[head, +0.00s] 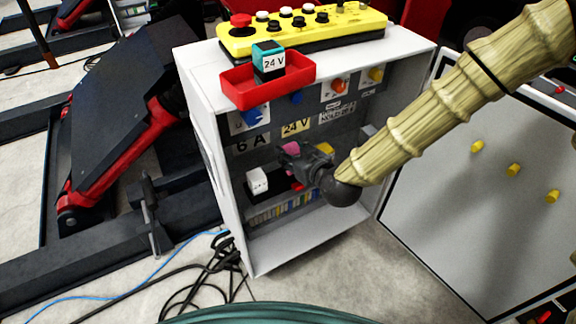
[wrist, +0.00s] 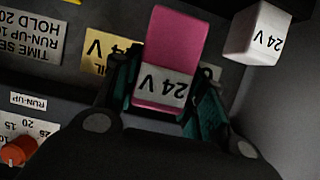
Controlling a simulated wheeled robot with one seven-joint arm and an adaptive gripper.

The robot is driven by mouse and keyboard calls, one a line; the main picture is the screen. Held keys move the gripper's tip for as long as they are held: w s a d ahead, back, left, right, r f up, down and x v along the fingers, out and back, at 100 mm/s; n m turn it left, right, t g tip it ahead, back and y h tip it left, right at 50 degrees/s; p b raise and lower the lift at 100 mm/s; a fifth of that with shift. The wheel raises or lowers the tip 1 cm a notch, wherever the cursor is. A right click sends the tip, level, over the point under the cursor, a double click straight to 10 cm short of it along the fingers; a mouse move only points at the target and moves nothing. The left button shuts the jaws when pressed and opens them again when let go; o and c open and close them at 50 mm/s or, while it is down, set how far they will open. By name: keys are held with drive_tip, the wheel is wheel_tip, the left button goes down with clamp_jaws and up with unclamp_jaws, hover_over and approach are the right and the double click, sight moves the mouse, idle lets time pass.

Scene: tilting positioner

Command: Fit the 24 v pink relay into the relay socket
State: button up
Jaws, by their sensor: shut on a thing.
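The pink relay (head: 290,148) is in the cabinet opening, mostly hidden by my gripper (head: 298,157) in the head view. The wrist view shows the pink relay (wrist: 172,50) between the two fingers of my gripper (wrist: 164,92), its white 24 V label facing the camera. My gripper is shut on it. The relay is close to the cabinet's back panel, near a cream 24 V label (head: 296,127). I cannot make out the relay socket; the relay and gripper cover that area. I cannot tell whether the relay touches a socket.
A white block (head: 257,181) marked 24 V in the wrist view (wrist: 258,32) sits beside the gripper. The cabinet (head: 210,150) bears a red tray (head: 240,92) with a teal 24 V relay (head: 268,58), and a yellow control box (head: 330,28). Its door (head: 470,210) stands open right.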

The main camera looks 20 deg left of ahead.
drive_tip(key=shift+w+a, duration=0.75)
drive_tip(key=shift+w+f+b, duration=0.1)
drive_tip(key=shift+f+b, duration=0.35)
drive_tip(key=shift+f, duration=3.05)
drive_tip(key=shift+f, duration=0.15)
drive_tip(key=o, duration=1.1)
drive_tip(key=shift+c, duration=0.2)
